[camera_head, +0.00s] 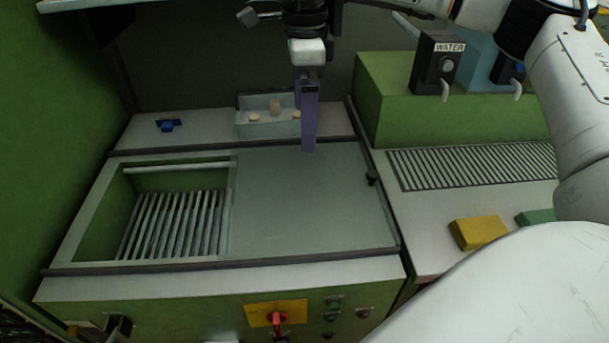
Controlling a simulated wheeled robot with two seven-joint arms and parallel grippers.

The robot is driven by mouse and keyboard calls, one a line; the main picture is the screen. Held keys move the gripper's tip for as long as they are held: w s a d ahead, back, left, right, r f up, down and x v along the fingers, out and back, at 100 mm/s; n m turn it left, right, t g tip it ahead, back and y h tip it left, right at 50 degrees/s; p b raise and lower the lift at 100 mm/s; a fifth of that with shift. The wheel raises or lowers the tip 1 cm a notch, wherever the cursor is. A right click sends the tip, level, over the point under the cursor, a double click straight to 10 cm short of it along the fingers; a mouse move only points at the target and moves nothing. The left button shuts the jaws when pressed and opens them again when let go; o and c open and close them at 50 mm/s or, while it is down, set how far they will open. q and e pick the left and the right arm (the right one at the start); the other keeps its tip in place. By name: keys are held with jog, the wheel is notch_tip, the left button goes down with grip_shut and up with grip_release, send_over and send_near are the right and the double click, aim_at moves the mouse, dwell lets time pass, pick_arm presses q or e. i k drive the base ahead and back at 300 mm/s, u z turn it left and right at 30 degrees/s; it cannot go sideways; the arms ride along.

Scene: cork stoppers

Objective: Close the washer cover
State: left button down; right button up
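The washer cover (305,205) is a flat grey panel in the right part of the washer's frame. The left part of the frame is open, and a slatted rack (172,225) shows inside. A small black knob (371,177) sits by the panel's right edge. My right gripper (308,148) reaches down from the top centre, its purple fingers pointing down at the panel's far edge. I cannot tell whether the tip touches the panel. The fingers are seen nearly edge-on, so their gap is unclear. My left gripper is not in view.
A pale tray (268,128) with several corks stands behind the washer, left of the gripper. A small blue item (168,125) lies at the back left. A yellow block (478,233) and a green one (536,217) lie on the right counter, before a drain grille (470,165).

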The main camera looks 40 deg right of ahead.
aim_at(372, 175)
jog(key=k, duration=1)
